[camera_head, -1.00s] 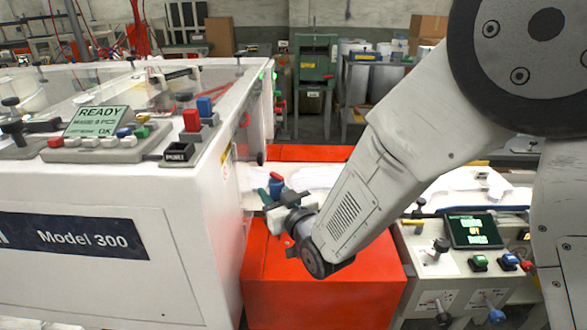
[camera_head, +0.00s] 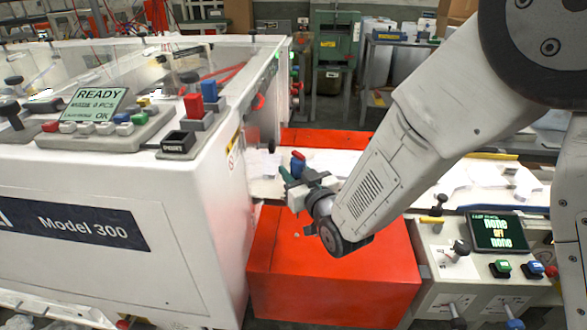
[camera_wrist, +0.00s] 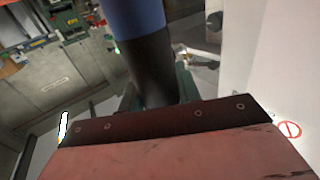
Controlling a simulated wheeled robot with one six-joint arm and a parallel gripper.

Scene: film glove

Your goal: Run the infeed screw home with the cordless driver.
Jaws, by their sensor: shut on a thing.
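My gripper (camera_head: 296,181) is shut on the cordless driver (camera_head: 299,163), a small tool with blue, red and green parts in the head view. It is held beside the white machine's right end, above the light worktop. In the wrist view the driver shows as a blue and black handle (camera_wrist: 145,60) running up from between the jaws, with a bit of teal behind it. A worn red block with a dark bolted edge fills the bottom of the wrist view; I cannot tell what it belongs to. I cannot make out the infeed screw, and the driver's tip is hidden.
The white machine (camera_head: 85,265), marked Model 300, stands at left with a READY display (camera_head: 96,102). A red cabinet (camera_head: 335,270) is under the worktop (camera_head: 335,163). A control panel (camera_head: 500,232) stands at right. A green machine (camera_head: 335,45) is behind.

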